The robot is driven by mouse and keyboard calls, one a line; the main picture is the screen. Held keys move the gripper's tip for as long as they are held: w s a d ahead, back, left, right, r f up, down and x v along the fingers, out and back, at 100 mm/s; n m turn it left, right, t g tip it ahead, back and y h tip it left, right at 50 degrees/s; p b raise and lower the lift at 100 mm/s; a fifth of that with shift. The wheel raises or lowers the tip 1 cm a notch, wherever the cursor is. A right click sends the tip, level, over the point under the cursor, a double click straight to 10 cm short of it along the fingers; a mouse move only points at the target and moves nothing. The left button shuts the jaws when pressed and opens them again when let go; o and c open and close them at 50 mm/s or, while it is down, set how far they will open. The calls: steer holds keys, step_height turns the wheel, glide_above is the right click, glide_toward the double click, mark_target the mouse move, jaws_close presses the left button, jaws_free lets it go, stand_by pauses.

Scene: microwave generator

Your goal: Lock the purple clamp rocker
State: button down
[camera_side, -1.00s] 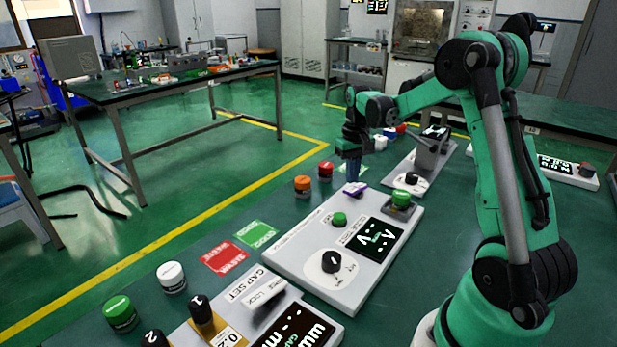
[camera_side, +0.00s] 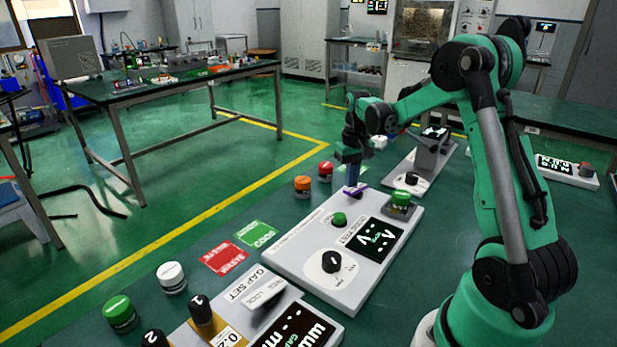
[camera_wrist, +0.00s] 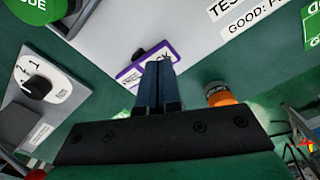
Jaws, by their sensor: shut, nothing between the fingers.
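The purple clamp rocker (camera_side: 359,193) sits at the far end of the white test panel (camera_side: 290,250). It has a purple rim and a white labelled face, and it also shows in the wrist view (camera_wrist: 128,77). My gripper (camera_side: 352,184) points down with its fingertips at the rocker, and appears to touch it. In the wrist view, my blue fingers (camera_wrist: 159,66) are together, empty, and cover part of the rocker's face and label. I cannot tell exactly how the rocker is tilted.
An orange-topped button (camera_side: 302,185) stands left of the rocker. A green-topped block (camera_side: 401,200) is to its right. The panel carries a green button (camera_side: 339,219), a black knob (camera_side: 331,261) and a lit display (camera_side: 376,239). A grey stand (camera_side: 428,158) is behind.

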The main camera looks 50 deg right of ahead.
steer(key=shift+f, duration=0.85)
stand_by(0.3)
steer(key=shift+r, duration=3.55)
steer(key=s+a+r+n+t, duration=0.1)
steer(key=s+a+n+t, duration=0.1)
steer(key=a, duration=0.9)
steer(key=s+a+r+n+t, duration=0.1)
steer(key=s+a+n+t, duration=0.2)
steer(key=a, duration=0.8)
steer(key=shift+s+a+r+n+t, duration=0.2)
steer(key=shift+a+n+t, duration=0.25)
steer(key=shift+t, duration=0.65)
